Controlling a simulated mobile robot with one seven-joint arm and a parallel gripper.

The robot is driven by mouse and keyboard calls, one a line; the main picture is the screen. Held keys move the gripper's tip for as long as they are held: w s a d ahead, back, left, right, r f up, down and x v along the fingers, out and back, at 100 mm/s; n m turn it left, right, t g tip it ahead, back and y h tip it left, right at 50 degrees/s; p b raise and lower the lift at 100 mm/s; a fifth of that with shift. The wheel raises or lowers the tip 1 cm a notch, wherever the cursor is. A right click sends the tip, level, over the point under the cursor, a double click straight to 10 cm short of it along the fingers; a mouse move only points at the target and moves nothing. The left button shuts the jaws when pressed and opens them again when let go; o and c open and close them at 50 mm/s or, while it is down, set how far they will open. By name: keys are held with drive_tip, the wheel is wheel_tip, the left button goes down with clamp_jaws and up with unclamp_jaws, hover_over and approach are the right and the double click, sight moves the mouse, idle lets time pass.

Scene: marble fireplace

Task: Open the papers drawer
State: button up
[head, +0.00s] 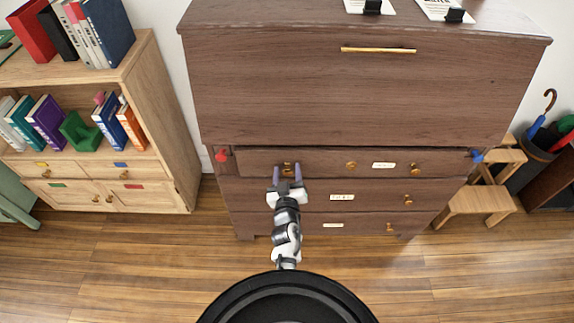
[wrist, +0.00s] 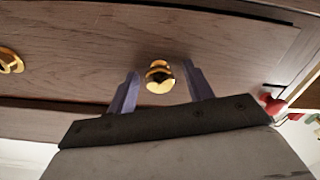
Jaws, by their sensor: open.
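A brown wooden cabinet (head: 340,100) fills the middle of the head view. Its top drawer (head: 330,161), middle drawer (head: 385,190) and bottom drawer (head: 290,222) have brass knobs and small white labels, too small to read surely. My gripper (head: 288,174) is at the left knob of the top drawer. In the wrist view, my open fingers (wrist: 161,82) stand one on each side of the round brass knob (wrist: 159,76), with gaps visible beside it. A dark gap shows above the top drawer; I cannot tell whether it is slightly out.
A red piece (head: 222,156) and a blue piece (head: 476,155) sit at the cabinet's sides. A bookshelf (head: 150,120) stands left. A wooden step stool (head: 482,202) and umbrella stand (head: 533,160) are right. The wooden floor (head: 140,260) in front is clear.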

drive_tip(key=shift+w, duration=0.1)
clamp_jaws()
idle(0.4)
drive_tip(key=shift+f+b, duration=0.1)
drive_tip(key=shift+b, duration=0.2)
